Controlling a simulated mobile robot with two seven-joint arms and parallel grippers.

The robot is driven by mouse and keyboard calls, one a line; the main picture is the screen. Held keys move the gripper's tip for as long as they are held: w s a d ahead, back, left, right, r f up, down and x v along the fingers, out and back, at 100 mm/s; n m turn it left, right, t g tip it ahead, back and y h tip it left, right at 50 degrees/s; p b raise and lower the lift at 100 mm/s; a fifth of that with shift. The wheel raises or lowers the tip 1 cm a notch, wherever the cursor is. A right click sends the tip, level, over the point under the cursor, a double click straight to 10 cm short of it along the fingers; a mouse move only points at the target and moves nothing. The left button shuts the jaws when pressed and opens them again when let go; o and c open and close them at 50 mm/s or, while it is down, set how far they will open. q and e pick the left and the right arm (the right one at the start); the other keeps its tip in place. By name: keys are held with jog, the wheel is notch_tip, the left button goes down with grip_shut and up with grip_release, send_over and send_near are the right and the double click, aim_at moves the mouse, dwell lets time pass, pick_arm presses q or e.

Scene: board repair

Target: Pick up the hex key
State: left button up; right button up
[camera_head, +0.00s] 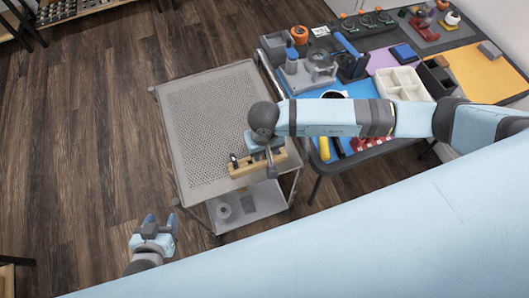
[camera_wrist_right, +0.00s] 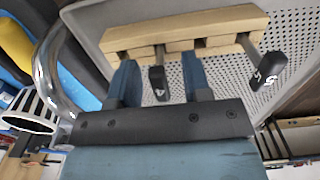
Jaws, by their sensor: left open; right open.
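A wooden holder (camera_head: 243,168) sits at the front edge of the grey perforated cart. In the right wrist view, the holder (camera_wrist_right: 185,30) carries two hex keys with dark, numbered handles. One hex key (camera_wrist_right: 158,80) shows between the fingers of my right gripper (camera_wrist_right: 160,82); the other hex key (camera_wrist_right: 266,70) is to their right. My right gripper is open, its fingertips close to the holder; whether they touch it I cannot tell. In the head view, my right gripper (camera_head: 266,153) partly hides the holder. My left gripper (camera_head: 160,222) is open and empty, left of the cart above the floor.
The cart top (camera_head: 205,120) is otherwise clear, and its lower shelf (camera_head: 250,203) holds a grey round part. The workbench on the right is crowded with tools, a white compartment tray (camera_head: 400,83) and a yellow mat (camera_head: 485,72). My right arm passes over the bench.

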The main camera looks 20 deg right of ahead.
jog(key=shift+f, duration=0.6)
grip_shut()
jog(key=shift+r, duration=0.1)
